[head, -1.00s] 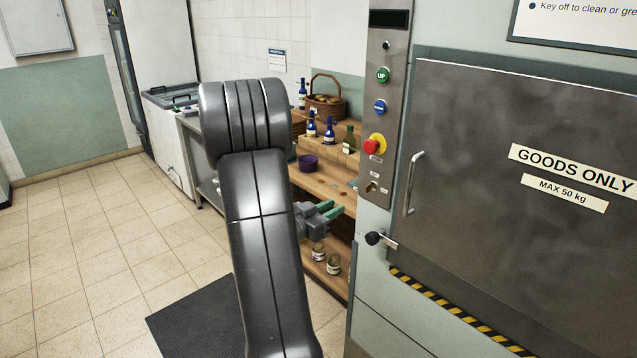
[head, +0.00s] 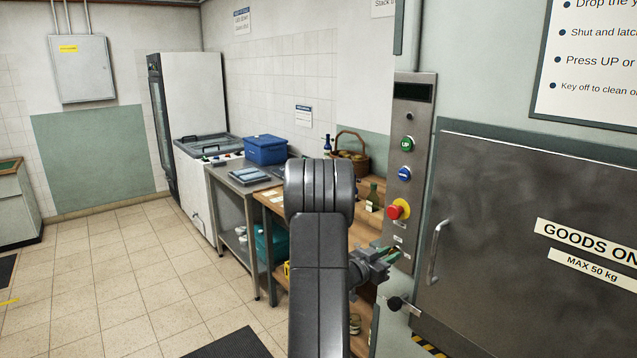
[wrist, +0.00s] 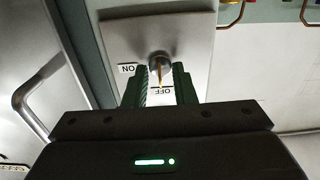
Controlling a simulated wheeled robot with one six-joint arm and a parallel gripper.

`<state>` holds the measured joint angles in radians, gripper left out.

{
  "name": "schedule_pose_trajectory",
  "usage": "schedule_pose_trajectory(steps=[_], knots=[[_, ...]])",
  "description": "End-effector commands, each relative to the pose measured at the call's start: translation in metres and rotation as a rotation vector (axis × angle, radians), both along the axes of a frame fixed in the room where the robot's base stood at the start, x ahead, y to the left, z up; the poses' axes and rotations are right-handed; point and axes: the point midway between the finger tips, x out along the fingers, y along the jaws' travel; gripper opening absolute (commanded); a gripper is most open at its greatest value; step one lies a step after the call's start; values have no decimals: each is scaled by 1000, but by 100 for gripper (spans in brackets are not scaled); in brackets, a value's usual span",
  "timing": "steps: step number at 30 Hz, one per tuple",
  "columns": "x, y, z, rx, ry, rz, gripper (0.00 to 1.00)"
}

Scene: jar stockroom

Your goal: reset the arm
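My gripper (head: 387,254) is at the lower part of the lift control panel (head: 407,165), beside the metal door. In the wrist view its two green fingers (wrist: 161,88) stand apart with a gap between them, so it is open. A key switch (wrist: 160,64) with ON and OFF labels shows beyond and between the fingertips. No contact with it can be made out. Nothing is seen held. My arm is bent, with its elbow high in the middle of the head view.
A metal lift door (head: 535,250) with a handle (head: 438,250) is close on the right. A wooden shelf bench with a basket (head: 352,160) and bottles stands behind my arm. A blue box (head: 265,150) sits farther back. The tiled floor (head: 130,275) at left is mostly open.

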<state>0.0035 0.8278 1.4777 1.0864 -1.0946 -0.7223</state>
Motion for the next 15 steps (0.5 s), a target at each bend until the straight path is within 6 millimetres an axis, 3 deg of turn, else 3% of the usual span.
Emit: schedule_pose_trajectory(steps=[10, 15], knots=[[-2, 3, -1, -1, 2, 1, 24], [-12, 18, -2, -6, 7, 4, 24]])
